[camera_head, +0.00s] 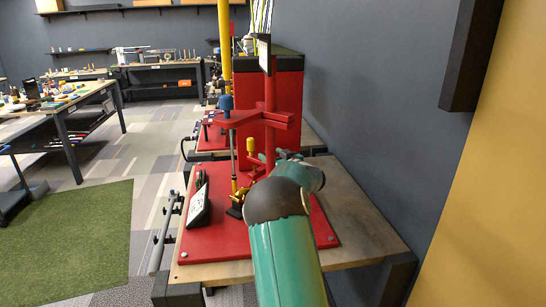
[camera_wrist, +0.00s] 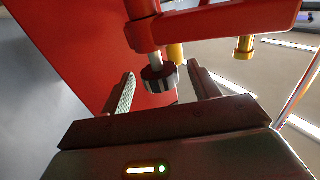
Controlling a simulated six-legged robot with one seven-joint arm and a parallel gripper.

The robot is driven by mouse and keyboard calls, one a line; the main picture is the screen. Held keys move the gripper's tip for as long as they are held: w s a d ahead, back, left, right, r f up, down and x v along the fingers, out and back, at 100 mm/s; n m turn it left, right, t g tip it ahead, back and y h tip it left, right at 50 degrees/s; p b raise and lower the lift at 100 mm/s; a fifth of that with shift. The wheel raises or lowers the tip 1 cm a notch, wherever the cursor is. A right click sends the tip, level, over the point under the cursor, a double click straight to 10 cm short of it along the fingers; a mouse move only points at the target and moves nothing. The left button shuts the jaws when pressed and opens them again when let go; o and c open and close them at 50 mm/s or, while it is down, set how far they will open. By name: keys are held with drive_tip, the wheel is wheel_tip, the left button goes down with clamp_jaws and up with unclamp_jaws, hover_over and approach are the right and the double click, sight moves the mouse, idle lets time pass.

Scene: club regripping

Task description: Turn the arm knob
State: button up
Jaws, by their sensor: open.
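My gripper (camera_wrist: 163,88) is open in the wrist view, its two ribbed fingers apart. A dark round knob (camera_wrist: 158,80) on a short pale shaft sits between and beyond the fingertips, below a red arm (camera_wrist: 215,25). I see no finger contact with it. A yellow knob (camera_wrist: 244,48) hangs further right. In the head view the red arm (camera_head: 258,118) stands out from a red post (camera_head: 270,95), with a blue cap (camera_head: 227,103) on its left end and a yellow knob (camera_head: 250,145) below. Which knob is the arm knob is not marked.
The red base plate (camera_head: 220,250) lies on a wooden bench (camera_head: 362,225) near the grey wall. A tilted dark-framed panel (camera_head: 199,206) and a brass fixture (camera_head: 240,192) stand on the plate. Open floor lies left of the bench, with a green mat (camera_head: 80,245).

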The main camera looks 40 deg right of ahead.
drive_tip(key=shift+c, duration=0.4)
drive_tip(key=c, duration=0.9)
drive_tip(key=shift+y, duration=0.3)
drive_tip(key=n+y, duration=0.2)
drive_tip(key=y, duration=0.1)
drive_tip(key=n+y, duration=0.1)
drive_tip(key=y, duration=0.1)
drive_tip(key=shift+d+f+n+g, duration=0.1)
drive_tip(key=shift+d+n+g, duration=0.2)
drive_tip(key=shift+d, duration=0.1)
drive_tip(key=shift+w+d+n+g+y, duration=0.1)
drive_tip(key=shift+n+g+y, duration=0.9)
drive_tip(key=shift+n+y, duration=0.8)
drive_tip(key=shift+g+y, duration=0.4)
drive_tip(key=shift+y, duration=0.6)
drive_tip(key=o, duration=1)
